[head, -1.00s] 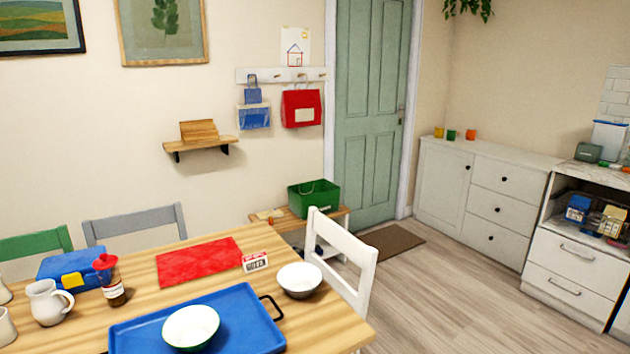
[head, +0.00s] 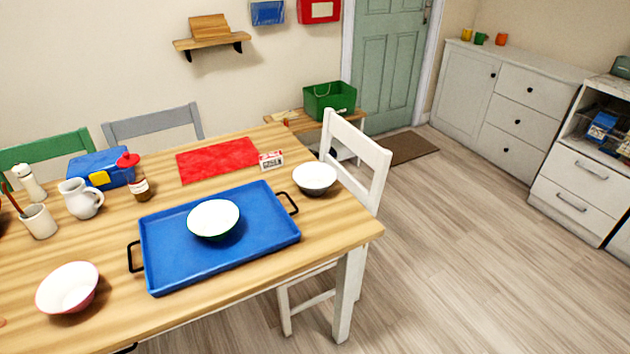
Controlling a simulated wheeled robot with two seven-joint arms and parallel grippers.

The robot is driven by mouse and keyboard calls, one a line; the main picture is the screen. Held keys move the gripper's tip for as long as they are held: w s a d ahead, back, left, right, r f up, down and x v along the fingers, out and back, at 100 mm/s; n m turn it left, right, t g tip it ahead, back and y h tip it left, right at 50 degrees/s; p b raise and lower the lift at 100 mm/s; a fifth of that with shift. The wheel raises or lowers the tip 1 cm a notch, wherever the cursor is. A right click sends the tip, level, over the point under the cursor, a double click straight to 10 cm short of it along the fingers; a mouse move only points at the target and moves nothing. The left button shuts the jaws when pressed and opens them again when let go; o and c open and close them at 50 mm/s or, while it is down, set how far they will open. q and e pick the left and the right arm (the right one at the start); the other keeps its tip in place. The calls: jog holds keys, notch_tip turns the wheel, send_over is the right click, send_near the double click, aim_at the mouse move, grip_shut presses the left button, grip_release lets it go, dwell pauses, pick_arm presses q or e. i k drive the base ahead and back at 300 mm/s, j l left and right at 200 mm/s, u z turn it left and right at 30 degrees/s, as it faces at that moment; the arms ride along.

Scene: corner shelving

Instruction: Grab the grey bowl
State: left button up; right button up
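A bowl with a white inside and a greyish outside (head: 315,180) stands upright on the wooden table (head: 225,277) near its right end. It is right of the blue tray (head: 165,270) and apart from it. A second bowl (head: 213,217), white with a green outside, stands on the tray. A third bowl (head: 68,288), white with a pinkish-red outside, stands at the table's front left. Neither of my grippers shows in the head view.
A white chair (head: 372,152) stands close behind the greyish bowl. A small printed box (head: 271,160) and a red mat (head: 217,160) lie to its left. Floor right of the table is clear.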

aim_at(314, 178)
jog(key=i+l+u, duration=0.15)
jog(key=u, duration=0.3)
jog(key=l+u, duration=0.25)
jog(key=u, duration=0.15)
jog(key=i+l+u, duration=0.1)
jog(key=l+u, duration=0.2)
jog(key=u, duration=0.15)
